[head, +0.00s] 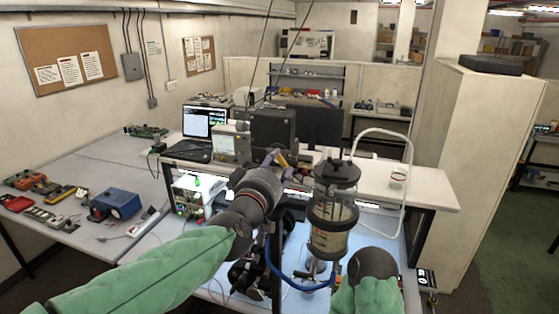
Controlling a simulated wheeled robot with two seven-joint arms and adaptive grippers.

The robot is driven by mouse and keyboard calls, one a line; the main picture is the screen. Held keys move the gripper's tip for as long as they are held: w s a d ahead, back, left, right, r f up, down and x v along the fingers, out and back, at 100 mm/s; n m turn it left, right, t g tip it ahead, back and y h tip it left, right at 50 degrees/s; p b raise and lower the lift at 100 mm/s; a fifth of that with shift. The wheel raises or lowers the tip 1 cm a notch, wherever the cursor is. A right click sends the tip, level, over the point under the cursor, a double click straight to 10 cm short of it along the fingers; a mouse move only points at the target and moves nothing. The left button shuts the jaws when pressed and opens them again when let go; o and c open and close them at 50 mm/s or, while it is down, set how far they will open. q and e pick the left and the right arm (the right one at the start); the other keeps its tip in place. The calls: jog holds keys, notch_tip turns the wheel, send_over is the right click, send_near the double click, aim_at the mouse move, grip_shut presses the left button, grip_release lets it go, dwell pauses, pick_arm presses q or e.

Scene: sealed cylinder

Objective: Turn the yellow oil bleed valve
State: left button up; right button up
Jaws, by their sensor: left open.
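The sealed cylinder (333,217) stands upright in the middle, with a clear wall, dark caps and a dark band. A blue hose (288,283) curves by its foot. My left gripper (279,158) is open, to the left of the cylinder's top and apart from it in the picture. A small yellow piece shows at its fingertips; I cannot tell whether it is a finger part or the valve. Small fittings under the cylinder are too small to make out as the yellow oil bleed valve. My right forearm is at the lower right; its gripper does not show.
A dark post (276,262) stands left of the cylinder. A white tube frame (409,190) rises to its right. A white shelf (425,188) with a laptop (204,127) and monitors is behind. A left table holds a blue box (116,203) and tools.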

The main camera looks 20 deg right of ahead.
pick_arm(q)
jog(key=shift+x, duration=1.4)
grip_shut()
jog(key=shift+f, duration=0.1)
jog(key=n+b, duration=0.2)
jog(key=shift+w+a+f+n, duration=0.15)
jog(key=shift+a+f+n, duration=0.05)
jog(key=shift+n, duration=0.1)
jog(key=n+b, duration=0.1)
jog(key=n, duration=0.1)
jog(key=f+n+b, duration=0.1)
jog(key=n+b, duration=0.1)
jog(key=n, duration=0.1)
jog(key=n+b, duration=0.1)
jog(key=n, duration=0.2)
jog(key=shift+w+a+f+b, duration=0.15)
jog(key=shift+w+a+b, duration=0.05)
jog(key=shift+a+b, duration=0.1)
